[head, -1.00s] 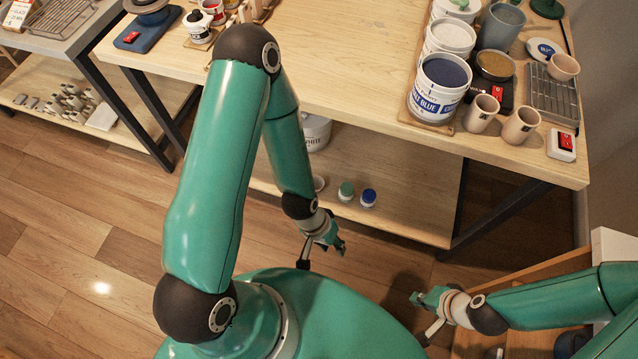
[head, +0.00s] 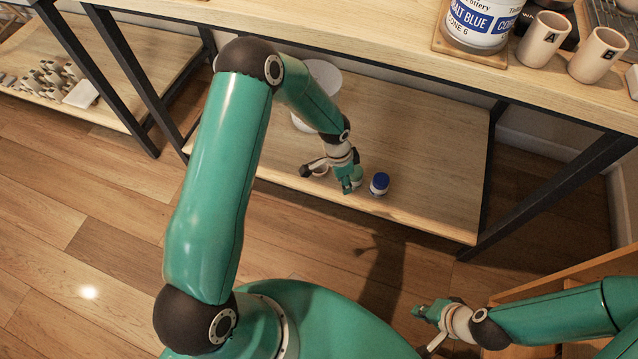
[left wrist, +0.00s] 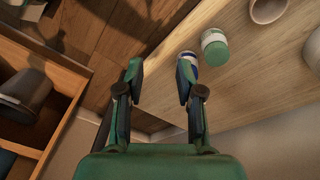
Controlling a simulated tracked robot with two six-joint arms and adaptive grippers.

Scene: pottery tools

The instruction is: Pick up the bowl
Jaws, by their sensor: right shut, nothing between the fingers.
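A small pale bowl (left wrist: 268,9) sits on the lower shelf at the top right of the left wrist view. In the head view, the bowl (head: 320,171) is partly hidden behind my left wrist parts. My left gripper (head: 348,186) is above the lower shelf's front part, close to the bowl and just right of it. In the left wrist view, its two fingers (left wrist: 160,73) are apart with nothing between them. My right gripper (head: 419,311) is shut and empty at the lower right, away from the shelf.
A blue-capped jar (head: 379,184) and a green-capped jar (left wrist: 214,46) stand close to my left gripper on the lower shelf (head: 430,170). A white tub (head: 318,80) stands further back. The tabletop (head: 350,30) overhangs the shelf; a dark leg (head: 550,180) stands right.

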